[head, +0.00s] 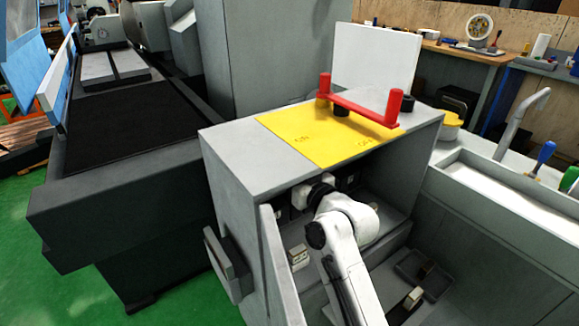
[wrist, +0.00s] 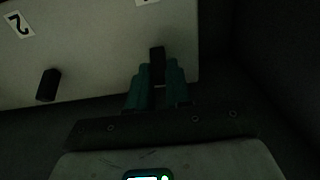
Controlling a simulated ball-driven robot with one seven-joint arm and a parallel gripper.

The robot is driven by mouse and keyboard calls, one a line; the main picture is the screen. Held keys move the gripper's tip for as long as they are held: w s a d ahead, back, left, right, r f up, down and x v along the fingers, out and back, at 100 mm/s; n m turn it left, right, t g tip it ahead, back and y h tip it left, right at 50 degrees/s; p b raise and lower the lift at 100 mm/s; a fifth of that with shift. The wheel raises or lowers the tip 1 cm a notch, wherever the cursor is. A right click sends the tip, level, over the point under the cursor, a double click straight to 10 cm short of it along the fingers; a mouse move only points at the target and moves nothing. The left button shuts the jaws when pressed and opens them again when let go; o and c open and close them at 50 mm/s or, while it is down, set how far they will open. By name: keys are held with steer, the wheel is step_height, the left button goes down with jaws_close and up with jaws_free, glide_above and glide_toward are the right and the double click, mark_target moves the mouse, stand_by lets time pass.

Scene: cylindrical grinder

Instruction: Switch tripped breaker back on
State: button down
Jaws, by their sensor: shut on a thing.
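In the wrist view my gripper (wrist: 158,80) has its two teal fingers closed around a small black breaker lever (wrist: 157,54) on a pale panel (wrist: 95,55). A second black lever (wrist: 48,85) sticks out of the panel to the left and lower in the picture, apart from the fingers. A label reading 2 (wrist: 18,23) is above that lever. Another label (wrist: 145,2) is cut off at the top edge. In the head view my arm reaches into the open front of a grey cabinet (head: 225,160), and my fingers are hidden there. Which lever is tripped I cannot tell.
A yellow plate (head: 285,135) with ON and OFF lettering and a red handle (head: 393,107) lies on the cabinet top. An open door (head: 270,250) stands left of my arm. A small white block (head: 298,257) sits inside. Side walls make the space tight.

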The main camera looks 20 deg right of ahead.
steer(key=shift+r, duration=0.1)
steer(key=c, duration=1)
jaws_free()
steer(key=shift+c, duration=0.2)
steer(key=shift+s, duration=0.1)
steer(key=v, duration=1)
steer(key=shift+s, duration=0.3)
steer(key=shift+d, duration=0.1)
steer(key=s+f+m+g+h+p, duration=0.15)
steer(key=s+f+g+p, duration=0.6)
steer(key=s+f, duration=0.75)
steer(key=s+d+f+m+g+h+p, duration=0.1)
steer(key=s+g, duration=0.3)
steer(key=s, duration=0.6)
steer(key=s+d+f+m+g+h, duration=0.1)
steer(key=s+d+g, duration=0.3)
steer(key=s, duration=0.7)
steer(key=shift+s+g+h+p, duration=0.25)
steer(key=shift+g+h+p, duration=0.15)
steer(key=shift+g+h, duration=0.25)
